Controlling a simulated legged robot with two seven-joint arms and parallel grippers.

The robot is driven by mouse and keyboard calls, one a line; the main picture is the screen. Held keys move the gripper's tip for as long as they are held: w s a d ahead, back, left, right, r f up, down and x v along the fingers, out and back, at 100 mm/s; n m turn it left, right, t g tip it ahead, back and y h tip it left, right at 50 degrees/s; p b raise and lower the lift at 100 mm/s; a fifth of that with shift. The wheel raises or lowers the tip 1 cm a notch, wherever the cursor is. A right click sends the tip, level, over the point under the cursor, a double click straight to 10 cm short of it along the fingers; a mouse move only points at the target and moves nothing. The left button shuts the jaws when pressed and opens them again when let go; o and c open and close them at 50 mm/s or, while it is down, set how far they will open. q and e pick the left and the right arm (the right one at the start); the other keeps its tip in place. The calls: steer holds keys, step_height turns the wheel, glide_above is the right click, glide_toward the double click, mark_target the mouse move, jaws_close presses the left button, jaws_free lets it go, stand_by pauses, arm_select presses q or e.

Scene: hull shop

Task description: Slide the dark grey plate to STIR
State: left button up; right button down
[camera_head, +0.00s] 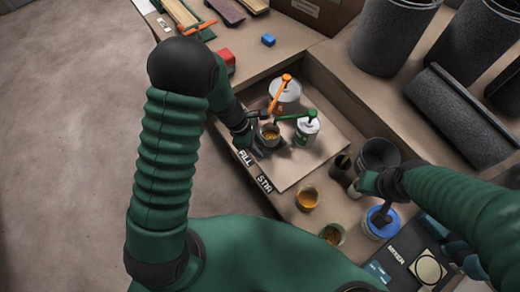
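The dark grey plate (282,151) lies near the FILL label (245,157), at the left edge of a tan board. A small metal cup (269,138) with yellowish contents appears to stand on it and hides part of it. The STIR label (265,184) is farther along the same edge, nearer my body. My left gripper (256,128) is low beside the cup and plate, on their left. Its fingers are too small and dark to tell open from shut, or whether they touch the plate. My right gripper (358,187) is near a dark cylinder; its fingers are unclear.
Two cans (307,129) (285,98) stand behind the cup, with green and orange handled parts above them. The board (298,172) is bare beside STIR. A cup of orange liquid (307,198), a grey funnel-like vessel (379,155) and a blue-rimmed tub (381,223) stand to the right.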

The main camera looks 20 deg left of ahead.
arm_select(q)
steer(key=shift+d+f, duration=0.1)
steer(key=shift+f, duration=0.45)
steer(key=shift+w+a+f, duration=0.15)
steer(key=shift+a+f, duration=0.05)
steer(key=shift+a, duration=0.25)
steer(key=shift+d+r, duration=0.1)
steer(key=shift+d, duration=0.1)
steer(key=c, duration=0.6)
steer(key=shift+d, duration=0.1)
jaws_close()
steer(key=shift+w+r, duration=0.1)
